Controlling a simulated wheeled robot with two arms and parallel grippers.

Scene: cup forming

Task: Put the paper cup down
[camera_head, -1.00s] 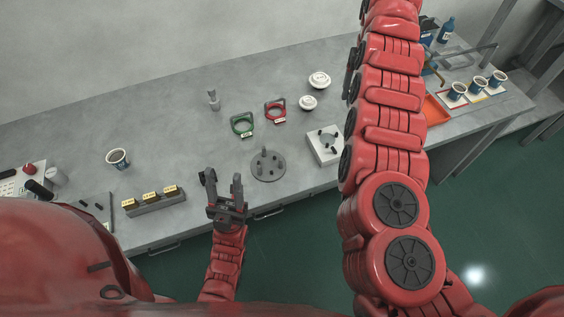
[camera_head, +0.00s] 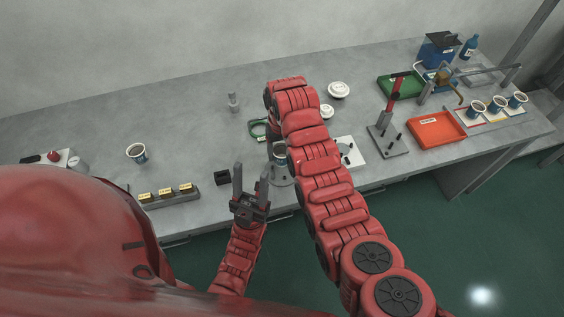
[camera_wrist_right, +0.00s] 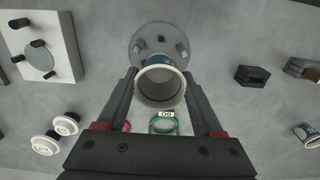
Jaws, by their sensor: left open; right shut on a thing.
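The paper cup (camera_wrist_right: 160,88), white-rimmed with a blue side, is held between the fingers of my right gripper (camera_wrist_right: 161,74), its open mouth toward the right wrist camera. In the head view the cup (camera_head: 280,150) shows partly beside my right arm, over a round grey base with pegs (camera_head: 280,181). That base (camera_wrist_right: 142,42) lies just beyond the cup in the right wrist view; I cannot tell whether they touch. My left gripper (camera_head: 251,172) is open and empty, fingers up, near the table's front edge.
A green ring (camera_head: 258,128) and a white plate fixture (camera_head: 351,152) are near my right arm. A small black block (camera_head: 222,177) and a rack with yellow labels (camera_head: 170,197) lie left. Another cup (camera_head: 137,152) stands far left. Orange tray (camera_head: 436,131) is right.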

